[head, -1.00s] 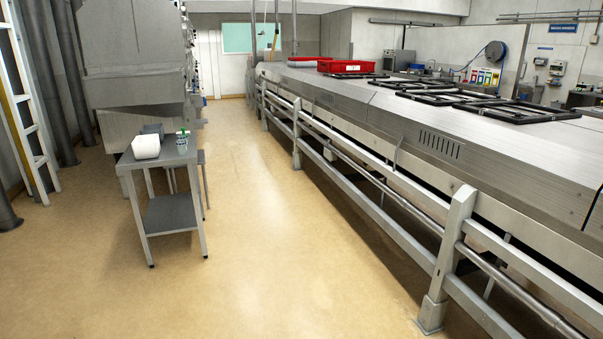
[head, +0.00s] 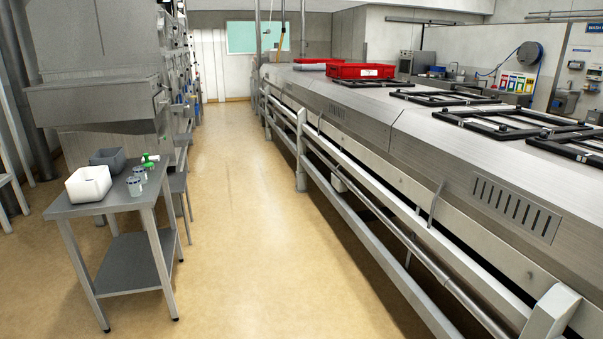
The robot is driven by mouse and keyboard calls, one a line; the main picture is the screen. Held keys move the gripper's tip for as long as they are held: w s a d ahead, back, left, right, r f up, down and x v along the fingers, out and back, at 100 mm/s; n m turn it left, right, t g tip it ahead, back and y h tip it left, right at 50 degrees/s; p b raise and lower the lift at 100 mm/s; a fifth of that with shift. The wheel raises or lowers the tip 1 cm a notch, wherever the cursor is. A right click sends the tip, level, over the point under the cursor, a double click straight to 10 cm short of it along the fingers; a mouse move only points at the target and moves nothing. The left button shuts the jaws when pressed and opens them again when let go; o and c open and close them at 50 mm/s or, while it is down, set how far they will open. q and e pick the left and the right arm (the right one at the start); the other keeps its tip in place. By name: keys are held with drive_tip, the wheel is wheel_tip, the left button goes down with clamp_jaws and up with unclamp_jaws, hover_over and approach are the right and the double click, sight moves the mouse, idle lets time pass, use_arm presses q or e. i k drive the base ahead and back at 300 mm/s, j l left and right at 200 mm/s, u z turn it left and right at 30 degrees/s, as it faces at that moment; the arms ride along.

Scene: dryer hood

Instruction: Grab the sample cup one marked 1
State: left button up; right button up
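Small clear sample cups stand on the steel side table (head: 98,207) at the left in the head view. One cup (head: 134,186) is nearer the front and another cup (head: 140,174) is just behind it. Their markings are too small to read, so I cannot tell which is marked 1. Green-topped items (head: 148,158) sit behind them on the same table. Neither of my grippers is in view.
A white container (head: 88,184) and a grey container (head: 108,159) share the tabletop. A long steel machine with a railing (head: 340,180) runs along the right. Red crates (head: 361,71) sit on it. The tan floor (head: 240,230) between them is clear.

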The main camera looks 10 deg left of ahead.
sight(134, 183)
drive_tip(key=i+u, duration=0.1)
drive_tip(key=i, duration=0.55)
drive_tip(key=i+l, duration=0.1)
drive_tip(key=i, duration=0.5)
drive_tip(key=i+l+u, duration=0.15)
drive_tip(key=i, duration=0.5)
drive_tip(key=i+l+u, duration=0.1)
drive_tip(key=i+u, duration=0.35)
drive_tip(key=i+l+u, duration=0.2)
drive_tip(key=u, duration=0.3)
drive_tip(key=i+l+u, duration=0.3)
drive_tip(key=u, duration=0.15)
drive_tip(key=i+l+u, duration=0.2)
drive_tip(key=l+u, duration=0.3)
drive_tip(key=i+l+u, duration=0.1)
drive_tip(key=l+u, duration=0.25)
drive_tip(key=l, duration=0.2)
drive_tip(key=i+l+u, duration=0.1)
drive_tip(key=l+u, duration=0.25)
drive_tip(key=l, duration=0.25)
